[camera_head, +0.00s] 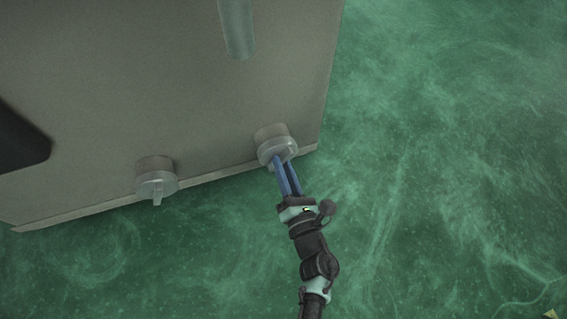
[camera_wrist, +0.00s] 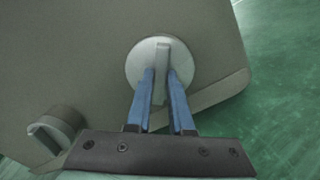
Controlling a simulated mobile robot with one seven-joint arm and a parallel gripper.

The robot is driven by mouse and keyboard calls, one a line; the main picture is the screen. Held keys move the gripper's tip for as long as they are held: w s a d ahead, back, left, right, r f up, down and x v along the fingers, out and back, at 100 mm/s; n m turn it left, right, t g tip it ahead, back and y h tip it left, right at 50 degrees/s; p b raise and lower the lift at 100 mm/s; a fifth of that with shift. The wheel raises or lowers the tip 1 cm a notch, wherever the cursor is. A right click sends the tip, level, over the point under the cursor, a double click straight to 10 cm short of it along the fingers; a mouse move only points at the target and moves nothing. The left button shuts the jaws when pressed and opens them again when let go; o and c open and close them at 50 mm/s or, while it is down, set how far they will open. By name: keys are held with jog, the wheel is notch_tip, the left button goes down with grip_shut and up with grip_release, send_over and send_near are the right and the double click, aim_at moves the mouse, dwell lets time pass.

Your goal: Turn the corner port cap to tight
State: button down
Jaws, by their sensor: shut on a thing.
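The corner port cap (camera_head: 274,147) is a round grey cap low on the grey casting, near its right-hand corner. In the wrist view the cap (camera_wrist: 143,55) faces me as a pale disc with a raised bar (camera_wrist: 162,62) across it. My gripper (camera_head: 281,163) reaches the cap from below with its two blue fingers. In the wrist view the gripper (camera_wrist: 162,75) has one finger on each side of the bar and is shut on it. The fingers hide the lower part of the cap's face.
A second, similar cap (camera_head: 156,184) sits to the left on the same casting (camera_head: 130,90) and shows in the wrist view (camera_wrist: 58,130). A grey-green bar (camera_head: 237,28) and a dark part (camera_head: 18,145) are higher up. Open green floor (camera_head: 450,150) lies right.

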jog(key=m+p, duration=0.3)
jog(key=m, duration=0.7)
jog(key=shift+p, duration=0.3)
jog(key=shift+s+m, duration=0.1)
jog(key=shift+m, duration=0.2)
jog(key=c, duration=0.8)
grip_release()
